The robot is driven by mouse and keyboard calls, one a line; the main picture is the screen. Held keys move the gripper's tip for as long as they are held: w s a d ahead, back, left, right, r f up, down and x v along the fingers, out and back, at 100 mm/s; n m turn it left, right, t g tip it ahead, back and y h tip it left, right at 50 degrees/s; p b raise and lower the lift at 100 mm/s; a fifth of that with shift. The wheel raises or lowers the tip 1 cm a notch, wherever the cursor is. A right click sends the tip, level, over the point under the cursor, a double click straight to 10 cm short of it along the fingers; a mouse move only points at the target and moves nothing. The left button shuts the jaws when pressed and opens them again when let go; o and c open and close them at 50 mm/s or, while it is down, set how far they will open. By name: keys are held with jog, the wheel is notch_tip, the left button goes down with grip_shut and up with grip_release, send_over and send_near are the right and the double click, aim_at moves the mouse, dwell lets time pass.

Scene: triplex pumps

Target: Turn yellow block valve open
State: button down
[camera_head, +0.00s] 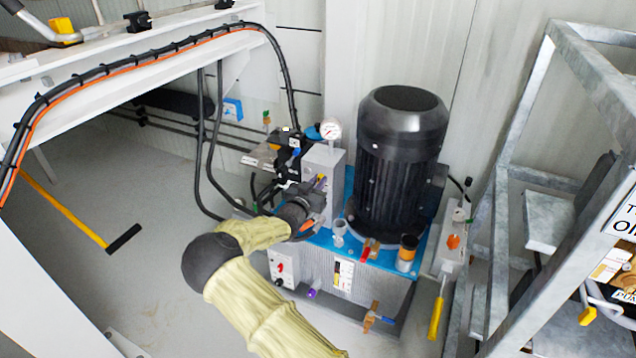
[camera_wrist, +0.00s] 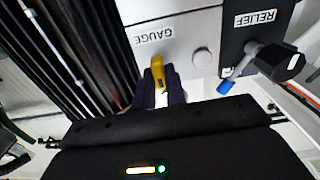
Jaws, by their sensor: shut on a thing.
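The yellow valve handle (camera_wrist: 158,72) shows upright in the wrist view, just beside the GAUGE label on a light grey block (camera_wrist: 180,40). My gripper (camera_wrist: 158,92) is shut on this handle; its dark fingers hide the handle's lower part. In the head view my gripper (camera_head: 303,205) reaches the front of the grey block (camera_head: 322,165) on the pump unit. A small yellow piece (camera_head: 321,182) shows by the fingertips there. The valve's stem cannot be made out.
Black hoses (camera_head: 207,150) hang left.

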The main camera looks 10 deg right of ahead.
jog(key=shift+n, duration=0.3)
jog(key=n+p, duration=0.6)
jog(key=n, duration=0.6)
jog(key=shift+a+f, duration=0.1)
jog(key=shift+f, duration=0.05)
jog(key=n+p, duration=0.1)
jog(key=n, duration=0.4)
jog(key=shift+f, duration=0.15)
jog(key=c, duration=1.4)
grip_release()
jog(key=shift+w, duration=0.1)
jog(key=shift+c, duration=0.2)
jog(key=shift+a, duration=0.1)
